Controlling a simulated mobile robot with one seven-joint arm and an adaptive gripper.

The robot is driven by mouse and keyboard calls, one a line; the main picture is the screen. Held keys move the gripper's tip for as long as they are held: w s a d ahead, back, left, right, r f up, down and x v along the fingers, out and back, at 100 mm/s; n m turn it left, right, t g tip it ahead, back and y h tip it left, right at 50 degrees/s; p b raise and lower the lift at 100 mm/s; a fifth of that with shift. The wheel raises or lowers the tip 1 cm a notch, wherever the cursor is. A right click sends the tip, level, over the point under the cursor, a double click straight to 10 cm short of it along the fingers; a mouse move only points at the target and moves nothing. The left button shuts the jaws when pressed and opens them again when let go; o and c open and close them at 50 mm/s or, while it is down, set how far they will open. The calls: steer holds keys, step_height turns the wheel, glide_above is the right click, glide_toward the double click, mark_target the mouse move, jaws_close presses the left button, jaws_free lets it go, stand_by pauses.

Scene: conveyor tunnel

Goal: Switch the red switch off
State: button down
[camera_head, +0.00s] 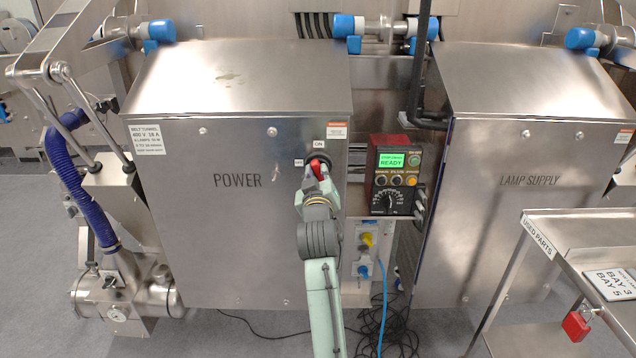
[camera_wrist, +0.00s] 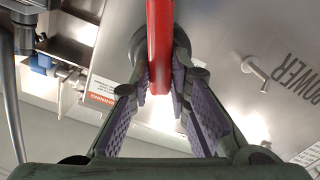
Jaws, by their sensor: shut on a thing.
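The red switch (camera_head: 316,167) is on the upper right of the front of the steel POWER cabinet (camera_head: 215,240). An ON label (camera_head: 319,144) is above it and a second small label (camera_head: 298,162) is to its left, too small to read surely. My gripper (camera_head: 311,179) is at the switch and hides part of it. In the wrist view, the long red handle (camera_wrist: 159,45) lies between the purple-padded fingers of my gripper (camera_wrist: 160,80), which are closed on it. The handle looks roughly upright in the head view; its exact angle is partly hidden.
A control box with a green READY screen (camera_head: 399,160) is close to the right of my gripper. The LAMP SUPPLY cabinet (camera_head: 510,230) stands further right. A USED PARTS cart (camera_head: 580,228) is at front right. Cables (camera_head: 385,335) lie on the floor below.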

steer(key=n+b, duration=0.1)
steer(key=n, duration=0.5)
steer(key=shift+n, duration=0.3)
steer(key=n+b, duration=0.1)
steer(key=n, duration=0.5)
steer(key=shift+a+f, duration=0.1)
steer(key=shift+n, duration=0.3)
steer(key=c, duration=1.5)
jaws_free()
steer(key=shift+f, duration=0.1)
steer(key=s, duration=1.2)
